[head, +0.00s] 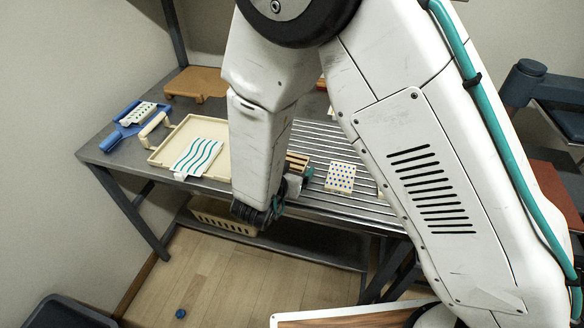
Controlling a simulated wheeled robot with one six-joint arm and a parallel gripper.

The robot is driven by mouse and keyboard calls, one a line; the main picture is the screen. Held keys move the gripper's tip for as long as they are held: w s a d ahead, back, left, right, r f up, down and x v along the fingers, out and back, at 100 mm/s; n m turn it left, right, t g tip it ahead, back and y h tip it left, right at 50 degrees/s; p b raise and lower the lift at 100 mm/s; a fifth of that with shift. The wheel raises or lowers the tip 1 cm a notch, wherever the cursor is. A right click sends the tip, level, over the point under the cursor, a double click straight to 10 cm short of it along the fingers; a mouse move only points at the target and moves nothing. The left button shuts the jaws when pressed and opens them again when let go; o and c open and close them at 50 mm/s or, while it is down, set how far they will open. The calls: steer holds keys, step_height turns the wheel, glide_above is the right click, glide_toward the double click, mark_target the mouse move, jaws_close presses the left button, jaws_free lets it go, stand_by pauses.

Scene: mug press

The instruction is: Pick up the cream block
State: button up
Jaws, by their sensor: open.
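A cream block with blue dots (341,177) lies on the ribbed grey part of the table, right of my wrist. My gripper (297,183) shows only in part behind my forearm and wrist, at the table's front edge. It is open and appears to be left of the dotted block, apart from it. A brown-and-cream striped block (297,161) lies just behind my gripper, partly hidden by my arm. Whether my gripper touches it cannot be told.
A cream tray (160,155) holds a cloth-like piece with teal waves (196,157) at the left. A blue holder (112,140) with a dotted white block (138,114) stands beyond it. A brown board (196,82) lies at the back. My arm covers the table's right side.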

steer(key=c, duration=1.1)
